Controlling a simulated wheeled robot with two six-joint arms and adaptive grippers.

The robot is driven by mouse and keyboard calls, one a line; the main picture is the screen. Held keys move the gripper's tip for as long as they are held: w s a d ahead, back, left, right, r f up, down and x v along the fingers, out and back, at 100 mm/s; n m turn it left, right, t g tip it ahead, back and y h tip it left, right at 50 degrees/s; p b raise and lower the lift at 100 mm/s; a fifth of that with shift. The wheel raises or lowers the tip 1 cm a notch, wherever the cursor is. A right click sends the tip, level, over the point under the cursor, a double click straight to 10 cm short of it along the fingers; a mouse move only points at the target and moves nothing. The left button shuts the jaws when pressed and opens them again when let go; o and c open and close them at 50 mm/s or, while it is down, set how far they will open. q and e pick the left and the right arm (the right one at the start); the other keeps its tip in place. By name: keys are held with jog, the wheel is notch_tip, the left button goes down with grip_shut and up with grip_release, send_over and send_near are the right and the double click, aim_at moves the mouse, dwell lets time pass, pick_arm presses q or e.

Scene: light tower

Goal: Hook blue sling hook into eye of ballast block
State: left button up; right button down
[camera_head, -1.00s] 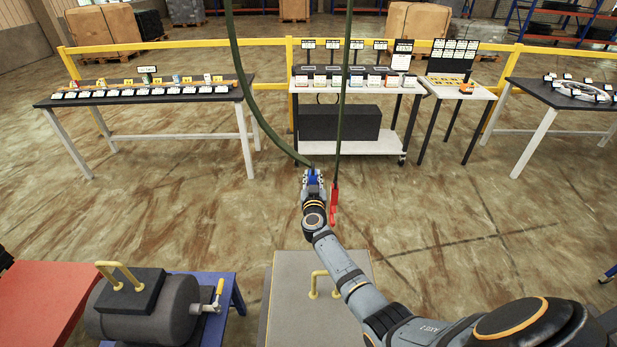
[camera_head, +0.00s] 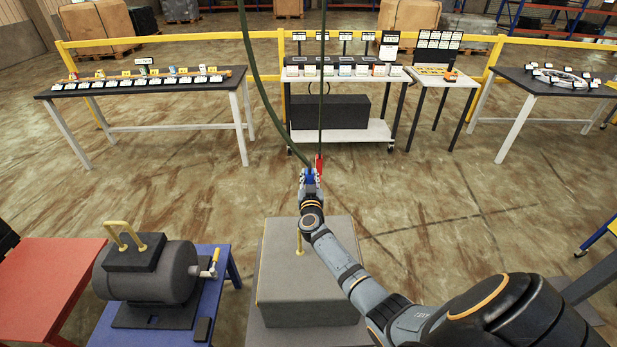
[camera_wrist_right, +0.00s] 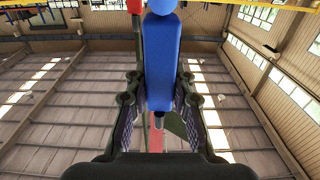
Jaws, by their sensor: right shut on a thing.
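The blue sling hook (camera_head: 311,176) hangs on a green sling strap (camera_head: 258,85). My right gripper (camera_head: 311,178) is shut on it. In the right wrist view, the blue body (camera_wrist_right: 161,65) stands upright between the two fingers of my right gripper (camera_wrist_right: 160,105). The hook's tip cannot be made out. The grey ballast block (camera_head: 285,285) stands below, with a yellow eye (camera_head: 300,245) on its top, partly hidden by my right wrist. The hook appears well above the eye and apart from it. My left gripper is not in view.
A red hook (camera_head: 319,163) hangs on another strap (camera_head: 322,80), close beside the blue one. A dark drum (camera_head: 150,275) lies on a blue table (camera_head: 210,325) at left, near a red table (camera_head: 35,275). Open floor lies beyond the block.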

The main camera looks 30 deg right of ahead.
jog(key=shift+r+p, duration=0.4)
jog(key=shift+p, duration=0.05)
jog(key=shift+s+a+f+p, duration=0.1)
jog(key=shift+s+a+p, duration=0.2)
jog(key=shift+s+p, duration=0.1)
jog(key=shift+p+v, duration=1.45)
jog(key=shift+v, duration=0.9)
pick_arm(q)
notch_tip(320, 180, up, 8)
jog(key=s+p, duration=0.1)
jog(key=p, duration=0.3)
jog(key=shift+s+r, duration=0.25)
pick_arm(e)
jog(key=v, duration=0.7)
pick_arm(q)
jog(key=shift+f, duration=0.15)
pick_arm(e)
jog(key=shift+s+f, duration=0.1)
jog(key=shift+f, duration=0.05)
